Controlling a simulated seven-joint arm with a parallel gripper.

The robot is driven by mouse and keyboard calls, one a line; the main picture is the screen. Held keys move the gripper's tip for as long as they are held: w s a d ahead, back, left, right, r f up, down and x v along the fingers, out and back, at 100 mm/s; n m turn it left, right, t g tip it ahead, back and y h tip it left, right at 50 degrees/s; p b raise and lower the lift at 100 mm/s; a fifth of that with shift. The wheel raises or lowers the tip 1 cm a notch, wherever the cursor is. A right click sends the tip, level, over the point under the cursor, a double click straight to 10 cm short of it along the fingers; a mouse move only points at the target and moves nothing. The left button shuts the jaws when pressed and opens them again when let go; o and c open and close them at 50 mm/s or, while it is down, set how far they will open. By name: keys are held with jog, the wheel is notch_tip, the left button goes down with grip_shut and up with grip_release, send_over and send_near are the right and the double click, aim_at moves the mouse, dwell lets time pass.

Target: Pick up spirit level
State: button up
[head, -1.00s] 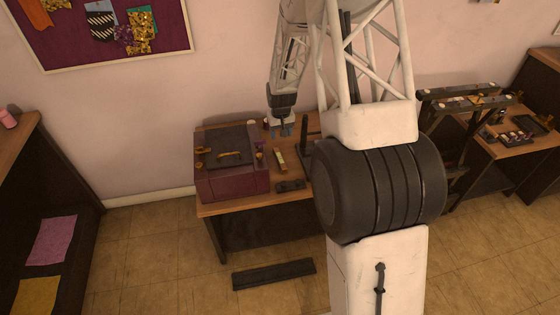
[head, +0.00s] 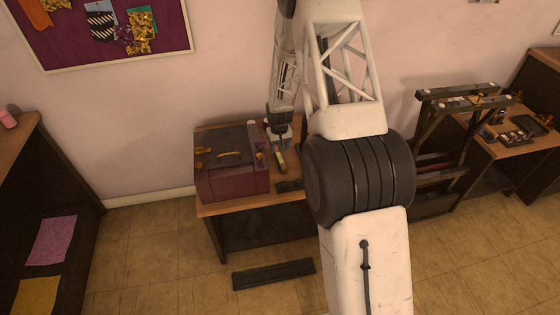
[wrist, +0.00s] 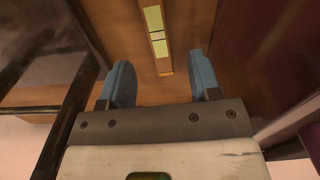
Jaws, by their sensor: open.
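The spirit level (head: 281,162) is a slim yellow-and-wood bar lying on the wooden table, right of the burgundy box. In the wrist view, the spirit level (wrist: 156,32) runs up and down the picture, with yellow-green panels and a pale middle band. My gripper (head: 278,145) is over the table at the far end of the level. In the wrist view, the blue fingers of my gripper (wrist: 160,65) are wide apart with nothing between them. The level's near end shows between and beyond the fingertips, and I cannot tell the height gap.
A burgundy box (head: 230,178) with a gold handle stands close on the left. A small dark object (head: 289,186) lies near the table's front edge, partly behind my arm. A dark rack (head: 440,150) stands at right. A dark plank (head: 273,274) lies on the floor.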

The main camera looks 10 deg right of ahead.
aim_at(280, 158)
jog(key=shift+f, duration=1.3)
jog(key=shift+f, duration=0.2)
jog(key=shift+d+f, duration=0.15)
jog(key=shift+f, duration=2.25)
jog(key=c, duration=0.9)
